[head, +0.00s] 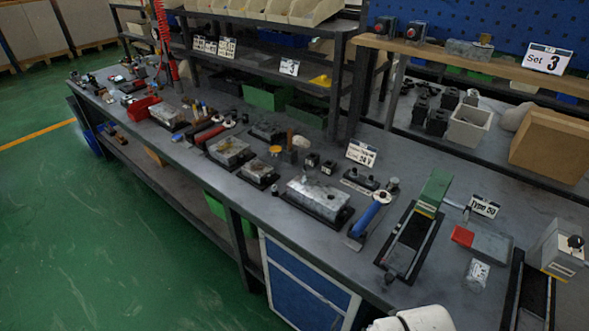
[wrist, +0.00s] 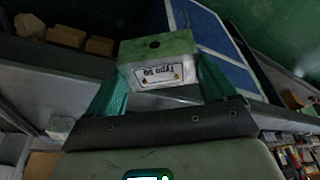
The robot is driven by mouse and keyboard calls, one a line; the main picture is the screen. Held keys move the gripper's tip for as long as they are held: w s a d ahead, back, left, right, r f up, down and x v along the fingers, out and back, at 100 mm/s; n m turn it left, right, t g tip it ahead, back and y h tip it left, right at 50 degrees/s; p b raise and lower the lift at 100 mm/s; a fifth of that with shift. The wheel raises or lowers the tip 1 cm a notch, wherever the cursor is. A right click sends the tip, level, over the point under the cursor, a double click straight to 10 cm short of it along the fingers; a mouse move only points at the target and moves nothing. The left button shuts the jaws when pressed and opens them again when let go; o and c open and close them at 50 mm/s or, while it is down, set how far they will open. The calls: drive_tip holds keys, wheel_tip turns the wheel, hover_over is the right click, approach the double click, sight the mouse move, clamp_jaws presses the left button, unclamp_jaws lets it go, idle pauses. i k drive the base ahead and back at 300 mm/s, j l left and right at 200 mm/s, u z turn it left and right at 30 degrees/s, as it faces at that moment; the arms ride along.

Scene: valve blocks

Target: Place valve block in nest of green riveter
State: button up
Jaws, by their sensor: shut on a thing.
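In the wrist view, my gripper (wrist: 160,72) has its two green fingers closed on the sides of a valve block (wrist: 156,48). The block has a greenish top with one dark round hole and a white label reading "Type 50" upside down. The green riveter (head: 433,192) stands on the bench at the right of the head view, a green head above a long dark base (head: 404,255). Its nest is too small to make out. My gripper and the held block do not show in the head view, so their distance from the riveter cannot be told.
The bench is crowded. A blue-handled tool (head: 370,213) lies left of the riveter; a red and grey plate (head: 482,240) and a "Type 50" sign (head: 485,205) are to its right. A grey machine (head: 558,248) stands at far right. Blue drawers (head: 300,285) are below.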

sight(400, 259)
drive_tip(key=i+u, duration=0.15)
drive_tip(key=u, duration=0.25)
drive_tip(key=i+u, duration=0.15)
drive_tip(key=u, duration=0.2)
drive_tip(key=i+l+u, duration=0.15)
drive_tip(key=u, duration=0.25)
